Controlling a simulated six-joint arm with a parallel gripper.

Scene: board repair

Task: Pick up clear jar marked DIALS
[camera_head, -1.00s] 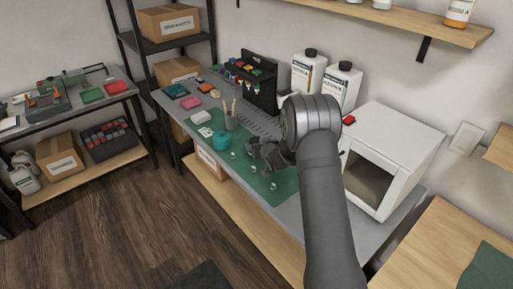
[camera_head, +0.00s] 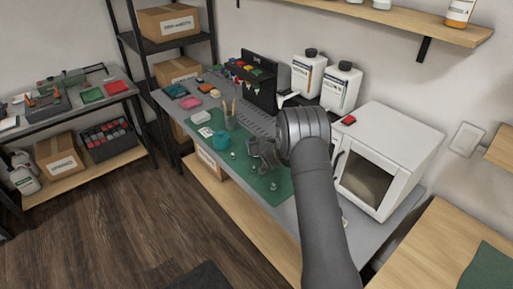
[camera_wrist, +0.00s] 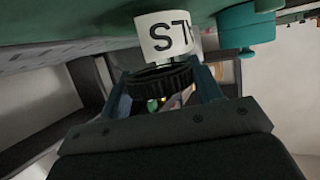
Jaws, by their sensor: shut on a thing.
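A clear jar with a black ribbed lid (camera_wrist: 160,80) sits between my gripper's two fingers in the wrist view. Its white label (camera_wrist: 167,33) shows part of a word upside down, which fits the end of DIALS. My gripper (camera_wrist: 165,88) is shut on the jar near its lid. In the head view my gripper (camera_head: 262,158) hangs over the green mat (camera_head: 245,178), and the held jar is too small and covered to make out there. I cannot tell whether the jar touches the mat.
A teal round container (camera_head: 223,144) and a cup of tools (camera_head: 231,119) stand left of my gripper. Small clear items lie on the mat. A white cabinet (camera_head: 385,165) stands at right, with white bottles (camera_head: 340,87) behind. The shelf (camera_head: 400,20) is above.

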